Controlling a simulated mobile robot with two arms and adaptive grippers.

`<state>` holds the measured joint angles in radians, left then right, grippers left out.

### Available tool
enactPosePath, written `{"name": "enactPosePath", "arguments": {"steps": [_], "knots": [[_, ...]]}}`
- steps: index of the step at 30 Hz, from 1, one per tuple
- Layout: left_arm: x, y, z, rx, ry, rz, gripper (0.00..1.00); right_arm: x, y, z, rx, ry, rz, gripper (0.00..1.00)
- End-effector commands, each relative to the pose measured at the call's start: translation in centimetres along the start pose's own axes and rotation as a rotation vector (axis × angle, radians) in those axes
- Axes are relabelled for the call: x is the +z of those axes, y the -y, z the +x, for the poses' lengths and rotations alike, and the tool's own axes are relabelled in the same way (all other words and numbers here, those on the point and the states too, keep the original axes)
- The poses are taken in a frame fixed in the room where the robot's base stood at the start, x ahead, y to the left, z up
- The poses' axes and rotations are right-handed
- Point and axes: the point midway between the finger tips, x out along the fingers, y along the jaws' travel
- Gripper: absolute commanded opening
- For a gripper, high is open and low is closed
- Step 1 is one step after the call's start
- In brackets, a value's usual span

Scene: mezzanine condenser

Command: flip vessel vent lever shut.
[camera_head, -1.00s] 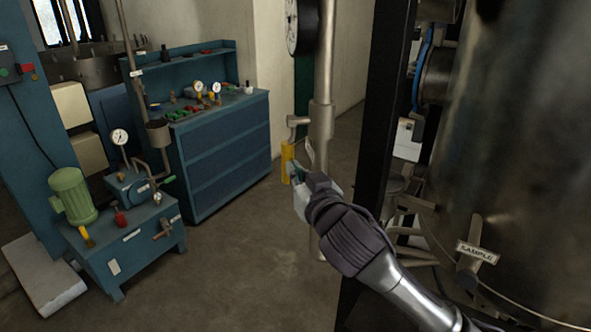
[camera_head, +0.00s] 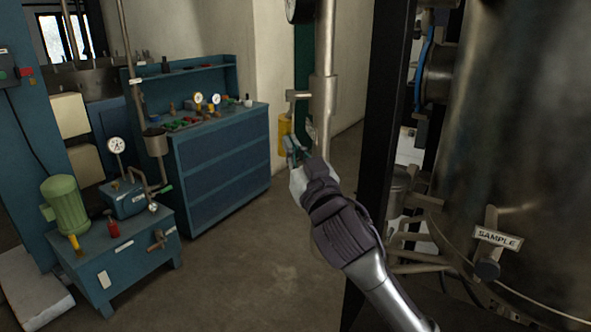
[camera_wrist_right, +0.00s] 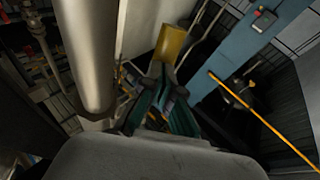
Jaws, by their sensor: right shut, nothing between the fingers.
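The vent lever has a yellow handle (camera_head: 284,129) that hangs down beside the grey vertical pipe (camera_head: 322,95), below a small side valve fitting (camera_head: 298,96). In the right wrist view the yellow handle (camera_wrist_right: 171,42) shows just beyond the fingertips, to the right of the pipe (camera_wrist_right: 90,50). My right gripper (camera_head: 291,143) is shut and empty, close to the handle's lower end. Its dark green fingers (camera_wrist_right: 159,82) also show in the wrist view. I cannot tell whether they touch the handle. My left gripper is not in view.
A black upright post (camera_head: 377,110) stands close on the right of my right arm. Behind it is a large metal vessel (camera_head: 535,130) with a SAMPLE tag (camera_head: 497,237). A blue workbench (camera_head: 222,160) and a pump stand (camera_head: 130,250) are at left. The floor between is open.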

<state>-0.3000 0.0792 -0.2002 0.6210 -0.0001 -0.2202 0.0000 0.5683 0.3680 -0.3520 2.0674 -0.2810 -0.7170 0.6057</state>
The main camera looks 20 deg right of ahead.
Motion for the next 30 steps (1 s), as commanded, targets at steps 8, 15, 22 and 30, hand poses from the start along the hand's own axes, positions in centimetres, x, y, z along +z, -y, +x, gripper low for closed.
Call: {"name": "enactPosePath", "arguments": {"steps": [8,15,22,30], "knots": [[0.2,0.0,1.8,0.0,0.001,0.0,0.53,0.7,-0.4,1.9,0.001,-0.076,-0.013,0.0],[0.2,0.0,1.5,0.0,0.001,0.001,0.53,0.8,-0.6,2.9,0.001,-0.074,-0.014,0.0],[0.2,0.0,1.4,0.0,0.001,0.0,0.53,0.9,-0.6,3.2,0.001,-0.073,-0.014,0.0],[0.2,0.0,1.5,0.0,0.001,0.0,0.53,0.9,-0.7,3.2,0.001,-0.073,-0.015,0.0]]}}
